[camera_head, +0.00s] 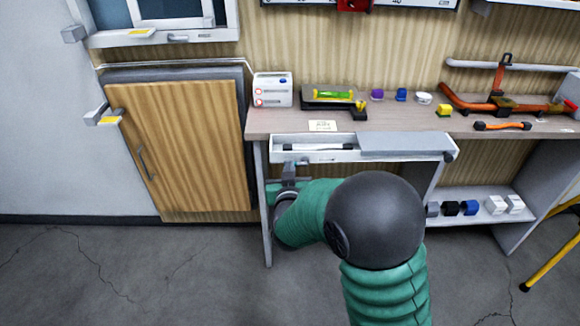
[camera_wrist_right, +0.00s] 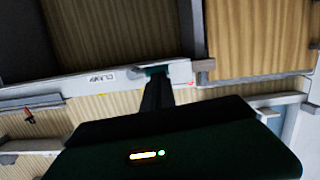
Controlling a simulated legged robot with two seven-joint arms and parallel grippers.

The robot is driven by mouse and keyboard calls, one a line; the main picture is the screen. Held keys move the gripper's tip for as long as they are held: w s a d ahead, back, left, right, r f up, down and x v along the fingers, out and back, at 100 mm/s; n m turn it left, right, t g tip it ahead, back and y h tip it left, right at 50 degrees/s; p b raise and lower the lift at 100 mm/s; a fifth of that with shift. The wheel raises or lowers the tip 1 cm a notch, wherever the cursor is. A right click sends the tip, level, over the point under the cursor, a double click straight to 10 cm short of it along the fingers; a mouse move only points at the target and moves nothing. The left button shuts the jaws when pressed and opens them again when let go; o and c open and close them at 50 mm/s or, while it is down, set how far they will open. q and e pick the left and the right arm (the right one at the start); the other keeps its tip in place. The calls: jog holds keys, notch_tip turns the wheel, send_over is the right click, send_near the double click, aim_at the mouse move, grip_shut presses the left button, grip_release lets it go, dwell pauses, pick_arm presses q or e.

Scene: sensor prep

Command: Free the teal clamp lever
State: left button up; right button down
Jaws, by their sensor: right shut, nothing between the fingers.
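The teal clamp lever (camera_wrist_right: 155,70) shows as a small teal piece on the pale rail marked with a clamp label (camera_wrist_right: 98,78) in the right wrist view. My right gripper (camera_wrist_right: 156,80) is shut and empty, its dark fingertips right at the lever and covering part of it. I cannot tell whether they touch. In the head view my right gripper (camera_head: 289,172) is at the left end of the white drawer front (camera_head: 305,158) under the bench top; the lever cannot be made out clearly there. My left gripper is not in view.
The bench (camera_head: 285,120) carries a white box (camera_head: 272,90), a level with a green vial (camera_head: 332,96), small coloured blocks and an orange clamp frame (camera_head: 500,103). A wooden cabinet door (camera_head: 180,145) stands left of it. A low shelf (camera_head: 470,217) holds several small blocks.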

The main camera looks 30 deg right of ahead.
jog(key=shift+f+n+p, duration=0.15)
jog(key=shift+n+p, duration=0.35)
jog(key=shift+s+d+f+n+h+p, duration=0.2)
jog(key=shift+f+n+h+p, duration=0.6)
jog(key=shift+n+p, duration=1)
jog(key=shift+s+d+f+n+h+p, duration=0.15)
jog(key=shift+d+f+n+h+p, duration=0.25)
jog(key=shift+f+n+p, duration=1.35)
jog(key=shift+s+d+f+n+h+p, duration=0.2)
jog(key=shift+n+h+p, duration=0.55)
jog(key=shift+n, duration=2)
